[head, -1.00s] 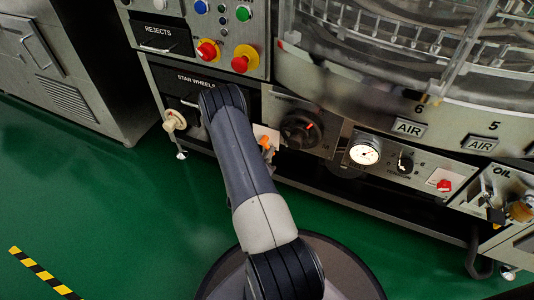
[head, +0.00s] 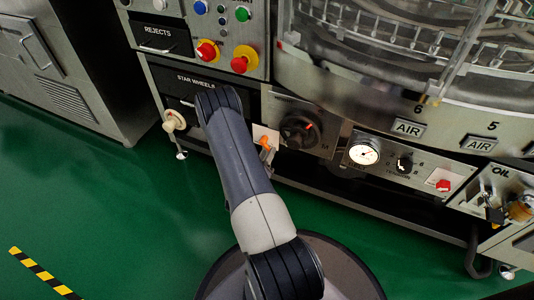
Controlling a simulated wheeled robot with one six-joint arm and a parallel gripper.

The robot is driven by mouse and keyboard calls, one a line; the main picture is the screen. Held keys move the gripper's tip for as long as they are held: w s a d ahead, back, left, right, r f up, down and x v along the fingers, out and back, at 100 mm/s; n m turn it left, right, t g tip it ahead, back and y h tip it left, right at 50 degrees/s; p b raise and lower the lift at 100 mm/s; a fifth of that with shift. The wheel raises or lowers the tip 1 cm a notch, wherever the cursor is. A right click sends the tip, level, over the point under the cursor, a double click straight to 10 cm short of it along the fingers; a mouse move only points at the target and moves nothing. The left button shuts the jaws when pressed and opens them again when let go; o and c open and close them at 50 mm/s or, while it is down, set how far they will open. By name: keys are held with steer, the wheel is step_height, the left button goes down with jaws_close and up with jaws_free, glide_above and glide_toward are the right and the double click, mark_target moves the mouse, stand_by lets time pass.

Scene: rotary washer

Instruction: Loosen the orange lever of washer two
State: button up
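The orange lever (head: 265,142) shows on a pale plate (head: 272,132) at the lower front of the machine, just right of my arm. My arm covers part of the area to its left. My gripper is hidden behind my own arm, so I cannot see its fingers or whether it touches the lever. No label saying washer two is readable.
A black rotary knob (head: 298,131) sits right of the lever. A pressure gauge (head: 364,152) and a red switch (head: 443,185) are farther right. A cream handwheel (head: 174,120) sticks out left of my arm.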

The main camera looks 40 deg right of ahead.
steer(key=p+v, duration=0.2)
steer(key=v, duration=0.8)
steer(key=shift+d, duration=0.2)
steer(key=b+x, duration=0.2)
steer(key=x, duration=0.8)
steer(key=shift+w+d, duration=0.2)
steer(key=shift+d, duration=0.05)
